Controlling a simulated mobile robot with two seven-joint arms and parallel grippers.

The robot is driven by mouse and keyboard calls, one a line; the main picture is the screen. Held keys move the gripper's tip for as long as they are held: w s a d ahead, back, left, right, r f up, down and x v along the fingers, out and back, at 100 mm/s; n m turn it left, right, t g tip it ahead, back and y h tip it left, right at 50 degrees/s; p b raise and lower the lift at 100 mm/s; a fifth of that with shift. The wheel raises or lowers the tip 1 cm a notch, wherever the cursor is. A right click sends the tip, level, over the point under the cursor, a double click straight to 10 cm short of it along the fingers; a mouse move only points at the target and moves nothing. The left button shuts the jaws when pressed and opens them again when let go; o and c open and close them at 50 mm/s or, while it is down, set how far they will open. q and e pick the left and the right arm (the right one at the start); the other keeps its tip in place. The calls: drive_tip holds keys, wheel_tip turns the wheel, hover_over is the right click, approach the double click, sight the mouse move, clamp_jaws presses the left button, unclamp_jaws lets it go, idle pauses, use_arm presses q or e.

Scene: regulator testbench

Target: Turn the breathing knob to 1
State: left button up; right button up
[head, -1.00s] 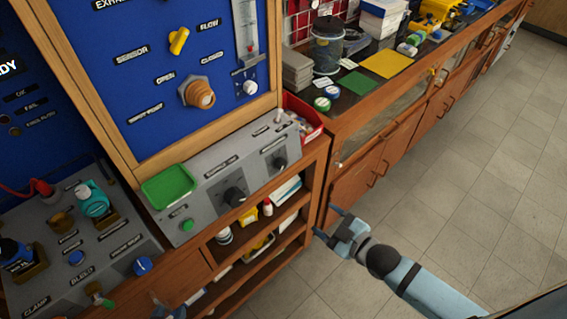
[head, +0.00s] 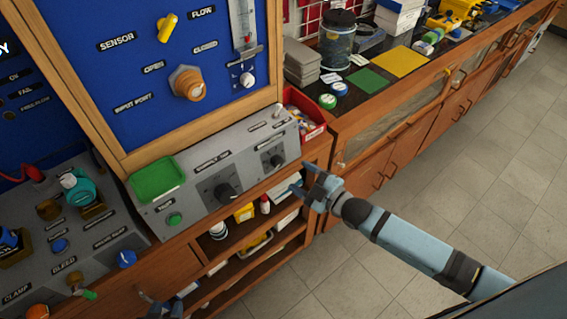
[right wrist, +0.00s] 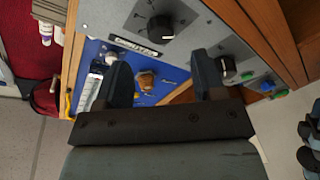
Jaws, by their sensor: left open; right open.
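Two black knobs sit on the sloped grey console: a left knob (head: 225,191) and a right knob (head: 277,160). Their small labels are too blurred to tell which is the breathing knob. My right gripper (head: 305,184) is open and empty, in front of and slightly below the right knob, apart from it. My left gripper (head: 160,302) is open at the bottom edge, partly cut off.
A green tray (head: 157,180) lies on the console's left end, above a green button (head: 174,219). A red bin (head: 306,117) stands by its right end. The blue panel (head: 130,75) rises behind. Open shelves with bottles lie below. Floor at right is clear.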

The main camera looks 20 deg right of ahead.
sight(281, 164)
drive_tip(key=x, duration=0.6)
drive_tip(key=shift+w+a, duration=0.1)
drive_tip(key=shift+w, duration=0.15)
drive_tip(key=c, duration=0.9)
